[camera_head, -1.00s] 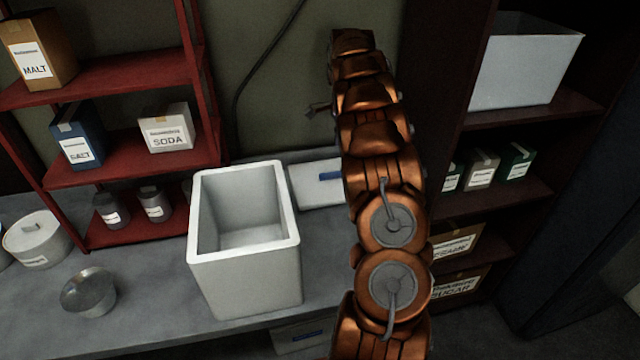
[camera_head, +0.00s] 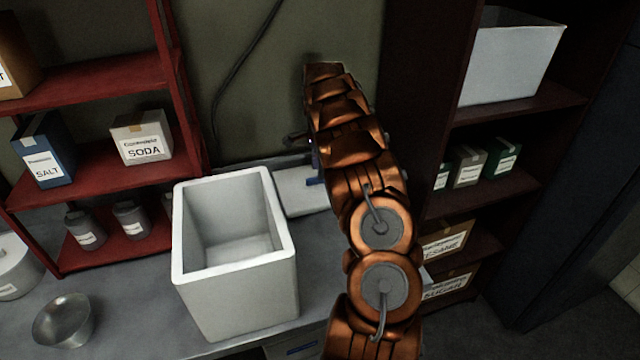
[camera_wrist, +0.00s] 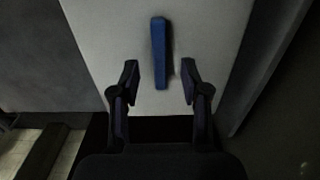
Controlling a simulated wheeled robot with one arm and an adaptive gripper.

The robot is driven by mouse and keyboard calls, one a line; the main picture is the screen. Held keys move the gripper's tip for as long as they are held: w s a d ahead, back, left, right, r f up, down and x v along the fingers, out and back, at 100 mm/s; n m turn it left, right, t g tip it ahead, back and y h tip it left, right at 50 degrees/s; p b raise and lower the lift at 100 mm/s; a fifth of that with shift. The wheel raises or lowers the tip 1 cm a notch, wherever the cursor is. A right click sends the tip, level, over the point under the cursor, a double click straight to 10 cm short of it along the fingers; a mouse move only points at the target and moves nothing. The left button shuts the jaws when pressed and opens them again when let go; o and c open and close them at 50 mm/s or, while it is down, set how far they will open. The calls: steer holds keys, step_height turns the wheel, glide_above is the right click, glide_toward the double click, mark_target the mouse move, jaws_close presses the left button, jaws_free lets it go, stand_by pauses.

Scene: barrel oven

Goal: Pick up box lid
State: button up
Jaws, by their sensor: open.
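The box lid (camera_wrist: 120,35) is a flat white panel with a blue bar handle (camera_wrist: 159,52) in the wrist view. In the head view the lid (camera_head: 298,198) lies on the counter behind the white box, partly hidden by my arm. My gripper (camera_wrist: 158,80) is open, with one finger on each side of the lower part of the blue handle. A gap shows between each finger and the handle, and I cannot tell the height between them. In the head view my gripper is mostly hidden behind my arm. The open white box (camera_head: 235,290) stands empty on the counter.
A red shelf (camera_head: 95,175) with boxes and jars stands at the left. A dark shelf (camera_head: 515,192) with a white bin (camera_head: 508,65) stands at the right of my arm. A metal bowl (camera_head: 64,320) sits on the counter (camera_head: 135,300) at front left.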

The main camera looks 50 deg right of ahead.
mark_target(320, 184)
steer(key=shift+f+p, duration=0.4)
steer(key=shift+f, duration=1.1)
steer(key=shift+c, duration=0.2)
jaws_close()
